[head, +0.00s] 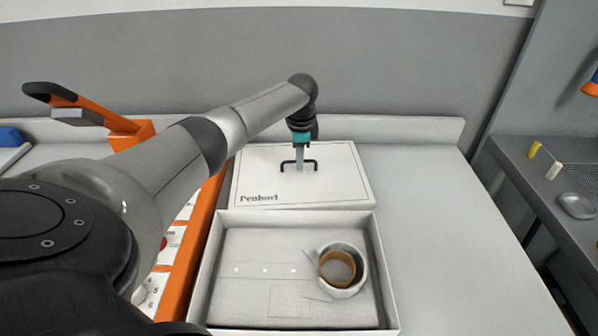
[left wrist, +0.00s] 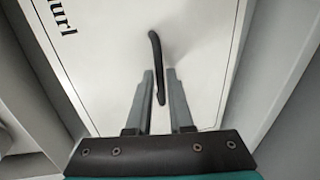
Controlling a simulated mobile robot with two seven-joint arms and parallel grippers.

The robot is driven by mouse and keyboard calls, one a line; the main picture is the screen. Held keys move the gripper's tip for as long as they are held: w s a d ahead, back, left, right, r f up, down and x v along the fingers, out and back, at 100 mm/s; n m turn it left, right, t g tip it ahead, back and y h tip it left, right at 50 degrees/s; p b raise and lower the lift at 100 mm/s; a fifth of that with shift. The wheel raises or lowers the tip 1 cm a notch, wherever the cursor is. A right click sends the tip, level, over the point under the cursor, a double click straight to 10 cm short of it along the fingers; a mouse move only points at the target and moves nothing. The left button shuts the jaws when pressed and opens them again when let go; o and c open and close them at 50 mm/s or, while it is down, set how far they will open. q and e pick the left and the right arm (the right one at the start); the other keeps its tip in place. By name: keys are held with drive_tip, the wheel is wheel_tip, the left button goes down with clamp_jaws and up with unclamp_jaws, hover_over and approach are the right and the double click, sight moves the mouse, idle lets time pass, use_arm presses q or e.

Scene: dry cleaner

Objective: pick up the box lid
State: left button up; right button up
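The white box lid (head: 340,182) lies behind the open box, with printed lettering and a black bar handle (head: 284,166) on top. My left gripper (head: 299,168) points down at the middle of this handle. In the left wrist view, the lid (left wrist: 205,60) fills most of the picture. The black handle (left wrist: 155,50) runs between the two grey fingers of my left gripper (left wrist: 160,78). Narrow gaps show beside the handle, so the fingers are around it and not closed on it. My right gripper is not in view.
The open white box (head: 388,280) stands in front of the lid and holds a roll of tape (head: 356,282). An orange device (head: 190,260) stands to the left, partly behind my arm. The white counter (head: 440,240) is clear on the right. A grey side table (head: 510,160) holds small items.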

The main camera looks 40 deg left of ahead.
use_arm(q)
clamp_jaws()
drive_tip(key=shift+r, duration=0.1)
idle(0.3)
